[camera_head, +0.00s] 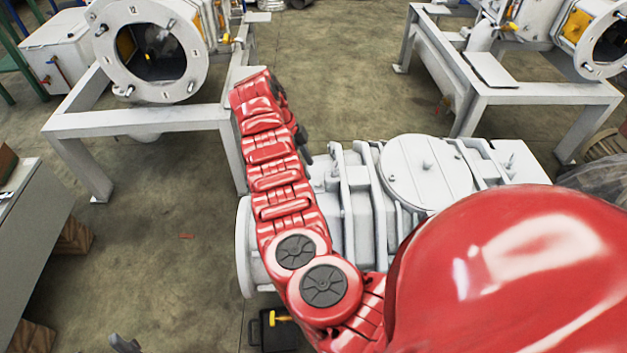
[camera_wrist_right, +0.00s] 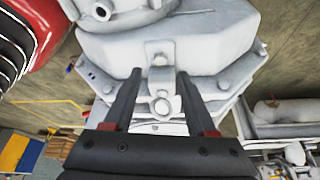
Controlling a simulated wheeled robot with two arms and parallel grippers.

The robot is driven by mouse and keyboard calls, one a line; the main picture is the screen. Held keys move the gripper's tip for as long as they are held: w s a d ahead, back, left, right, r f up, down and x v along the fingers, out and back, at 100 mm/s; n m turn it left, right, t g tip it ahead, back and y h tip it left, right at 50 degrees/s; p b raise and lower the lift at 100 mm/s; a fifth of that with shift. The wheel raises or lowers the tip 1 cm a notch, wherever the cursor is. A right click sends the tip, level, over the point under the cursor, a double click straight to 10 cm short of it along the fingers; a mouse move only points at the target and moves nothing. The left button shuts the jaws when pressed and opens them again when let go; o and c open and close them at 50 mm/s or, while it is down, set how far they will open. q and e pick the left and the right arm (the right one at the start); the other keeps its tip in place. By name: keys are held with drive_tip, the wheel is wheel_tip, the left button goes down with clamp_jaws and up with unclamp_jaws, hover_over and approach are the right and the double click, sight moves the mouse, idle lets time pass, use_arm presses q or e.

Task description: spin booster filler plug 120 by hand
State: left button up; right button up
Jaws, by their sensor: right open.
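The grey vacuum booster (camera_head: 355,215) lies across the middle of the head view, with a round cover (camera_head: 427,172) on top. My red right arm reaches over its left part, and my right gripper (camera_head: 304,143) shows only as a small dark shape beside the arm. In the right wrist view my right gripper (camera_wrist_right: 159,72) is open, with its two dark fingers apart. A grey lug with small round parts (camera_wrist_right: 162,90) shows between the fingers; contact is unclear. I cannot tell whether any of these parts is filler plug 120. My left gripper cannot be made out.
Grey frames with round-ported machines stand at the back left (camera_head: 150,118) and back right (camera_head: 540,92). A grey bench (camera_head: 30,250) is at the left edge. A black case (camera_head: 278,332) lies near the bottom. Open floor (camera_head: 160,260) lies between bench and booster.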

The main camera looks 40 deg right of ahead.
sight(317, 183)
drive_tip(key=b+x, duration=0.1)
drive_tip(key=x, duration=0.4)
drive_tip(key=shift+f, duration=0.15)
clamp_jaws()
